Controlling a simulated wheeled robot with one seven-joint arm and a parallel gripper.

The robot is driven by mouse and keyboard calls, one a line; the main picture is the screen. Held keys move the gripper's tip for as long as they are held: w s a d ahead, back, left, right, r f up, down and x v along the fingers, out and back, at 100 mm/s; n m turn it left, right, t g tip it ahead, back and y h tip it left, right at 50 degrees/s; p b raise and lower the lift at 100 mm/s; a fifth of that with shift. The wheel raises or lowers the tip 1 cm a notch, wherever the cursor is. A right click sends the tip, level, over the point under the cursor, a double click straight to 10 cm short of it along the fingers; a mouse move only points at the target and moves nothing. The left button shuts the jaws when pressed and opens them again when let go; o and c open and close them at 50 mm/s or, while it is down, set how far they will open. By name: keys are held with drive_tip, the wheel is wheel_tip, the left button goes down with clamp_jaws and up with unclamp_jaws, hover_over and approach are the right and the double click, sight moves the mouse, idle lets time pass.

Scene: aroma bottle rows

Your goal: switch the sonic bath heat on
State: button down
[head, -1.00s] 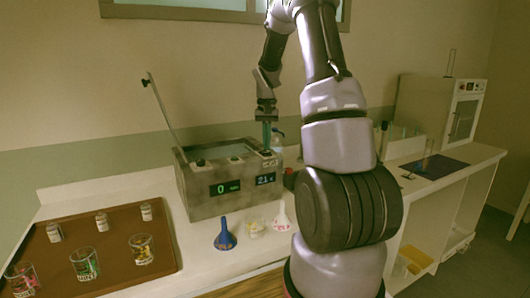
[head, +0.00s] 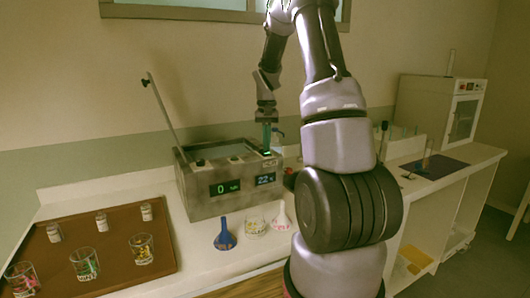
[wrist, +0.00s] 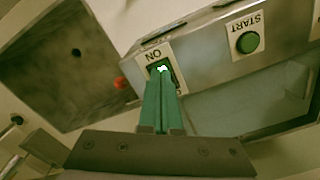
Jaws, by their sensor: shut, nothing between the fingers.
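The sonic bath (head: 200,205) is a grey metal box on the white counter, with an open lid at its left and two lit displays on its front. The left display (head: 224,187) reads 0; the right display (head: 264,180) seems to read about 22. My gripper (head: 267,148) points down at the bath's right top edge. In the wrist view its green fingers (wrist: 161,78) are shut and empty, with their tips at the heat switch (wrist: 166,66) beside an ON label. A bright glint shows at the tips, which hide part of the switch; contact is hard to tell.
A green START button (wrist: 248,42) lies on the same panel. A blue funnel (head: 225,236), a pale funnel (head: 282,217) and a glass beaker (head: 255,227) stand before the bath. A brown tray (head: 110,265) with jars and beakers is at left.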

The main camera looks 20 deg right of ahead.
drive_tip(key=shift+r, duration=3.2)
drive_tip(key=s+a+r+t, duration=0.2)
drive_tip(key=s+a+r, duration=0.35)
drive_tip(key=r, duration=0.25)
drive_tip(key=s+a+r+t, duration=0.1)
drive_tip(key=s+a+r, duration=0.1)
drive_tip(key=s, duration=0.5)
drive_tip(key=s+a+r+n+t+y, duration=0.1)
drive_tip(key=s+a+r+t, duration=0.1)
drive_tip(key=s+a, duration=0.2)
drive_tip(key=s+a+r+t+y, duration=0.1)
drive_tip(key=s+a, duration=0.3)
drive_tip(key=s, duration=0.6)
drive_tip(key=shift+s+r+t, duration=0.3)
drive_tip(key=shift+r+t, duration=0.3)
drive_tip(key=shift+r, duration=0.15)
